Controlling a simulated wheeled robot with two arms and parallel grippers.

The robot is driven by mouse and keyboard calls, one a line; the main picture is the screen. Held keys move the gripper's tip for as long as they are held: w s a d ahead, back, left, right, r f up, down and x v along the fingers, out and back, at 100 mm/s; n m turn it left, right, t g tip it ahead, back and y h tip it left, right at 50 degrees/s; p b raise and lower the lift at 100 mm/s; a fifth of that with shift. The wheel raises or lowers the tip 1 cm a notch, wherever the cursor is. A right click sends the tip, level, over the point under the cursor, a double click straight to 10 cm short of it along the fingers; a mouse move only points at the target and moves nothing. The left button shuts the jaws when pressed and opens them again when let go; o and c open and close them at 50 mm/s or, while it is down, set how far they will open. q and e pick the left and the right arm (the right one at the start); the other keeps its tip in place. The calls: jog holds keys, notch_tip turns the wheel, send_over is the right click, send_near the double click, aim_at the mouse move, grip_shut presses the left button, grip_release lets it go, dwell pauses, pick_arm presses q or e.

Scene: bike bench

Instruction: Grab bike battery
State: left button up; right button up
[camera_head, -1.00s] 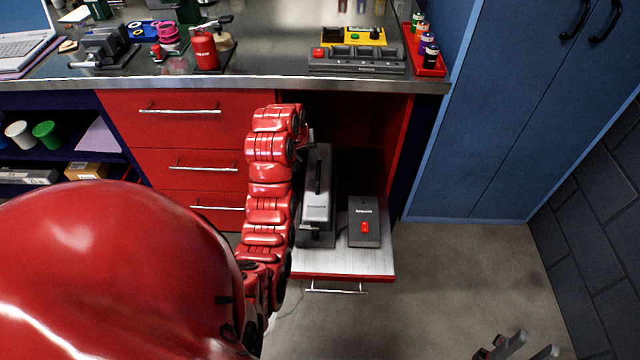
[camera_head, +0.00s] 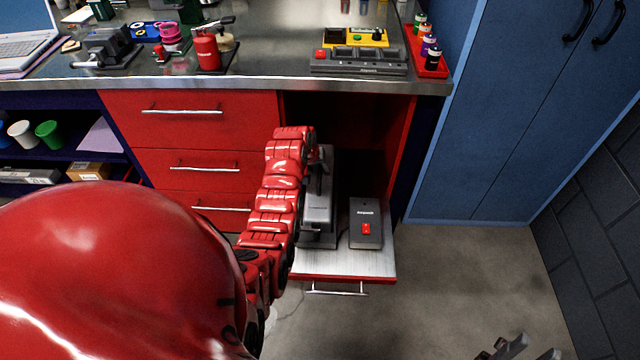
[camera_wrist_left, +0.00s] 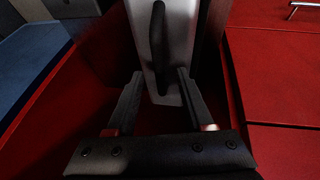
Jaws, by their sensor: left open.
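The bike battery, a grey upright block (camera_head: 318,208) with a black handle on top, stands on the pulled-out drawer shelf (camera_head: 345,262) under the bench. My left gripper is over its rear part, mostly hidden behind my red arm in the head view. In the left wrist view, my left gripper (camera_wrist_left: 157,76) is open, with one finger on each side of the battery's end (camera_wrist_left: 165,85). My right gripper (camera_head: 530,347) is partly in view at the bottom right, empty, fingers apart.
A grey box with a red switch (camera_head: 365,222) stands right beside the battery on the shelf. The red cabinet walls (camera_head: 400,150) close in around the opening. The bench top (camera_head: 270,70) overhangs it. The floor (camera_head: 450,280) to the right is clear.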

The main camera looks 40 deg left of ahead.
pick_arm(q)
jog(key=shift+w+f, duration=0.25)
jog(key=shift+f, duration=0.3)
grip_shut()
dwell(0.6)
jog(key=shift+r, duration=0.1)
dwell(0.3)
